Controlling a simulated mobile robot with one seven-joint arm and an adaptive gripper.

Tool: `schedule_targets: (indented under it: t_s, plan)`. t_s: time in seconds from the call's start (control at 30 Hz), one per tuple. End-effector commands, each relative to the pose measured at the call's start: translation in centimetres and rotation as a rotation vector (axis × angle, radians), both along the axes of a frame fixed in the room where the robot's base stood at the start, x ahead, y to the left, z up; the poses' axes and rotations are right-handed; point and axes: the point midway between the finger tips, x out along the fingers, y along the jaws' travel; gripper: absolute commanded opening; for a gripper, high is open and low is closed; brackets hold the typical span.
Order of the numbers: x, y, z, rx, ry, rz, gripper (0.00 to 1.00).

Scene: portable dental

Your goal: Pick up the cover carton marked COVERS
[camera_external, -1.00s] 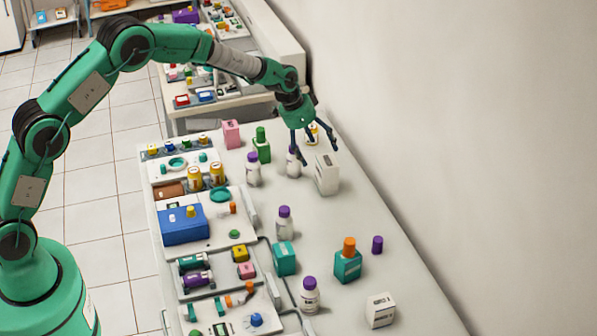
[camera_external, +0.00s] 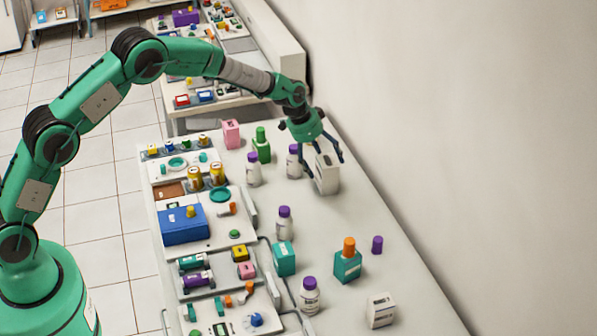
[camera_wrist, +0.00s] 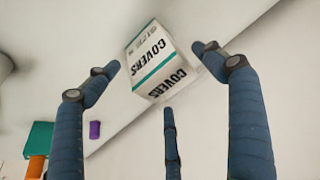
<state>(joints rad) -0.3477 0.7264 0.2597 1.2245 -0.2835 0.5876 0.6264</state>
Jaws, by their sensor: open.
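The cover carton is a white box with a teal stripe and black COVERS lettering. In the external view the carton (camera_external: 327,175) stands upright on the table near the wall. In the wrist view the carton (camera_wrist: 156,62) shows its printed faces at upper middle, between the fingers. My gripper (camera_external: 322,158) is open above the carton, its fingers spread around its top. In the wrist view my gripper (camera_wrist: 160,85) has two fingers left and right of the carton and one below it. I see no clear contact.
White bottles with purple caps (camera_external: 253,170) stand left of the carton, one (camera_external: 294,162) close beside it. A teal bottle with an orange cap (camera_external: 348,265), a purple cap (camera_external: 377,244) and another white carton (camera_external: 380,310) stand nearer. The wall (camera_external: 450,150) runs along the right.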

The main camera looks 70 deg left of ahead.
Motion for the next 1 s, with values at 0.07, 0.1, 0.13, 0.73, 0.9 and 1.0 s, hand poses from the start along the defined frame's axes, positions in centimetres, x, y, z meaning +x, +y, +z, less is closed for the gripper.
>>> schedule_targets:
  t_s: [0.07,0.1,0.13,0.73,0.9,1.0]
  plan:
    - [0.3,0.0,-0.9,-0.001,0.001,0.000,0.83]
    - [0.5,0.0,-1.3,-0.001,0.002,0.000,0.83]
    - [0.6,0.0,-1.7,-0.001,0.002,0.000,0.83]
    - [1.8,0.0,-3.9,0.000,0.000,0.000,0.83]
    - [1.7,0.0,-3.9,0.000,0.000,0.000,0.83]
    - [1.7,0.0,-3.9,0.000,0.000,0.000,0.83]
